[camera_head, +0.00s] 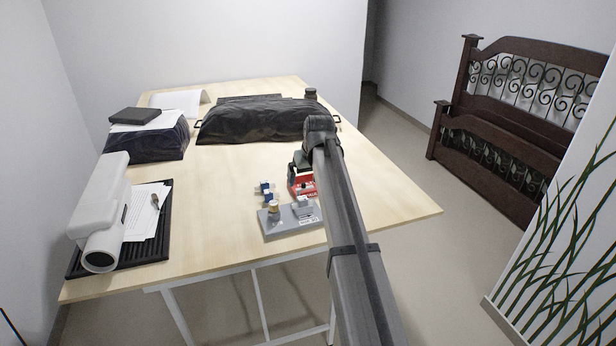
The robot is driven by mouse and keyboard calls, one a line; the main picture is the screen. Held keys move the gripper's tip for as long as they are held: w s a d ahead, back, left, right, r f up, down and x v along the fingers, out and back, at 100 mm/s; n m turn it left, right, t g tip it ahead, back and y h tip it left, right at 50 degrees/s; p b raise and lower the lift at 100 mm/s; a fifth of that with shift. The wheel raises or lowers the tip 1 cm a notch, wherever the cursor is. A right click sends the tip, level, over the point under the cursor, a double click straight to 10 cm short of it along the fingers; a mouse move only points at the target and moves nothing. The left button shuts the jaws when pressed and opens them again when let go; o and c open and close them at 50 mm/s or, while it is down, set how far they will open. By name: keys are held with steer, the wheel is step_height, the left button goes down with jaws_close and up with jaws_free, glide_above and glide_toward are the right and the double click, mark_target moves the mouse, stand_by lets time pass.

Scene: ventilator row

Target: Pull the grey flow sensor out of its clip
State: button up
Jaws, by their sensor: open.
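A grey base plate (284,227) lies near the front edge of the wooden table, with a small white label at its right. A small light-grey piece (304,202) sits on its right half; it looks like the flow sensor in its clip, but it is too small to tell them apart. My arm reaches in from the bottom and bends down at the wrist. My gripper (299,170) is open, behind and above the plate, partly hidden by my arm. The fingertips are not clear, and it appears apart from the grey piece.
A tan-topped post (274,207) stands on the plate's left; small blue-and-white parts (265,188) lie behind it. A red item (304,188) is close to my gripper. A white device (101,205) on a black tray (158,252) is at left. Black-covered bundles (255,120) lie behind. The table's middle-left is clear.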

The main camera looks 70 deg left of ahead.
mark_target(303, 198)
steer(key=x, duration=1.3)
steer(key=shift+f, duration=0.4)
steer(key=c, duration=0.8)
steer(key=o, duration=0.3)
steer(key=c, duration=0.3)
steer(key=shift+c, duration=0.2)
steer(key=shift+r, duration=0.15)
steer(key=shift+r, duration=1.95)
